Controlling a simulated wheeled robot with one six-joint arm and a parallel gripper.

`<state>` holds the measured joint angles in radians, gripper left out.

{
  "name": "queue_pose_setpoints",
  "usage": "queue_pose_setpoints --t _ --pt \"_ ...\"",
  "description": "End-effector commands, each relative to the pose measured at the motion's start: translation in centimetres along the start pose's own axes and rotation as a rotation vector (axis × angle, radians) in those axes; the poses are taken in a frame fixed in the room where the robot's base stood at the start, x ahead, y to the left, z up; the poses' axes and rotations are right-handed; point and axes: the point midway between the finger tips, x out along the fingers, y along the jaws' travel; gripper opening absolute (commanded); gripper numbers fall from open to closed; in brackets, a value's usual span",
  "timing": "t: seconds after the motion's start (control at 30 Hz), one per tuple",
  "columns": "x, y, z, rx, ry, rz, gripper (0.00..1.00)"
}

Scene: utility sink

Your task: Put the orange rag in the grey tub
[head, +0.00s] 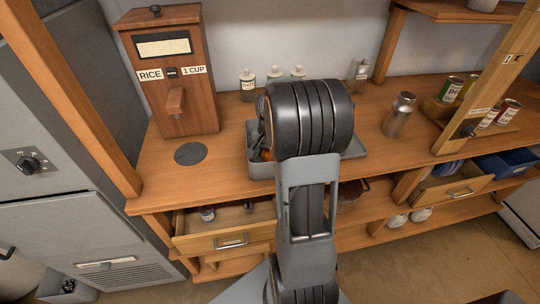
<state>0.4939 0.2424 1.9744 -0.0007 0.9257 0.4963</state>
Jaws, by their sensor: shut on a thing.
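The grey tub (261,172) stands on the wooden counter in the middle of the head view. My arm crosses in front of it and hides much of its inside and right part. My gripper (262,148) is at the tub's left part, pointing down, at or just above the rim. It is shut on the orange rag (266,155), of which only a small orange patch shows by the fingers. I cannot tell whether the rag touches the tub's floor.
A wooden rice dispenser (172,75) stands at the left, with a dark round disc (190,153) before it. Small jars (248,84) stand behind the tub. A metal bottle (398,115) and several cans (468,88) are to the right. An open drawer (228,222) is below.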

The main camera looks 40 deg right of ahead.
Motion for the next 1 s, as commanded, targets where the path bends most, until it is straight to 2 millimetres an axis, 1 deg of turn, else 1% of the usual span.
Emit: queue_pose_setpoints --t 0.03,0.17,0.47,0.6,0.63,0.87,0.9,1.0 --pt "0.7 0.1 0.0 0.000 -0.003 0.002 0.40" --pt "1.6 0.1 0.0 0.000 0.000 0.000 0.40" --pt "1.8 0.1 0.0 0.000 0.001 0.000 0.40" --pt "2.2 0.1 0.0 0.000 0.001 0.000 0.40" --pt "2.1 0.1 0.0 0.000 0.001 0.000 0.68" --pt "2.1 0.1 0.0 0.000 0.001 0.000 0.90" --pt "2.1 0.1 0.0 0.000 0.001 0.000 0.92" --pt "2.1 0.1 0.0 0.000 0.001 0.000 0.92"
